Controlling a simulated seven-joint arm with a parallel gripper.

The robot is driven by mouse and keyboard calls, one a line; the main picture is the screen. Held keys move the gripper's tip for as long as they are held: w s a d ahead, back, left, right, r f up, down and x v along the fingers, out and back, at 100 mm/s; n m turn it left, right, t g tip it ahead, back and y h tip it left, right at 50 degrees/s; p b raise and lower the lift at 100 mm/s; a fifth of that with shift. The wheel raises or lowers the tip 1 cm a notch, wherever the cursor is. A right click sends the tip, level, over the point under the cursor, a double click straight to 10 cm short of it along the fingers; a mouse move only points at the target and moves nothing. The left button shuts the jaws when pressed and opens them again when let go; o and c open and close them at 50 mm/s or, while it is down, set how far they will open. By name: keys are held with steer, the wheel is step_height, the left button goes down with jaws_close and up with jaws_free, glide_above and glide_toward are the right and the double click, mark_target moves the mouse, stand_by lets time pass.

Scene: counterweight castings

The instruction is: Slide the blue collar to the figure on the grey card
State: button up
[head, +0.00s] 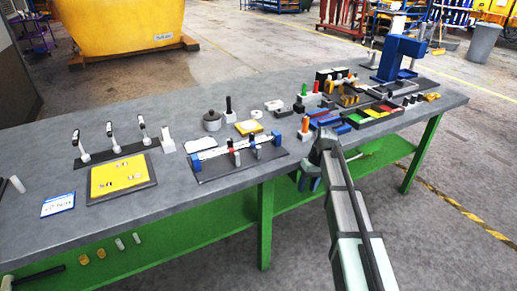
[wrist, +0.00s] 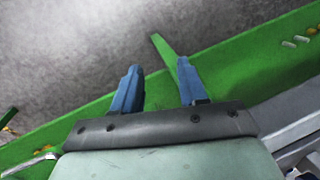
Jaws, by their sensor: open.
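A pale ruled beam (head: 215,151) stands on a dark base plate (head: 212,175) near the front edge of the table. Several small dark collars or clamps with coloured tops sit along it. One with blue on it (head: 254,149) is right of the middle; the small details are hard to make out. A small pale card with a blue band (head: 57,204) lies at the left front; its figure is not legible, and I cannot tell whether it is the grey card. My gripper (head: 309,182) is open and empty, right of the beam. Its blue fingers (wrist: 158,88) are apart in the wrist view.
A yellow panel (head: 120,177) and a row of levers (head: 113,147) are left of the beam. Trays and a blue stand (head: 395,60) crowd the right end. In the wrist view, a green rail (wrist: 235,65) and floor lie beyond my fingers.

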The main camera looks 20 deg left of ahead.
steer(key=w+a+r+n, duration=0.1)
steer(key=a+r, duration=0.2)
steer(key=r, duration=0.4)
steer(key=w+a+r+n, duration=0.1)
steer(key=w+a+r, duration=0.1)
steer(key=a+r, duration=0.3)
step_height(320, 180, up, 14)
steer(key=t+h, duration=0.2)
glide_above(259, 146)
step_height(259, 146, down, 14)
steer(key=shift+s+r, duration=0.1)
steer(key=shift+s, duration=0.05)
jaws_close()
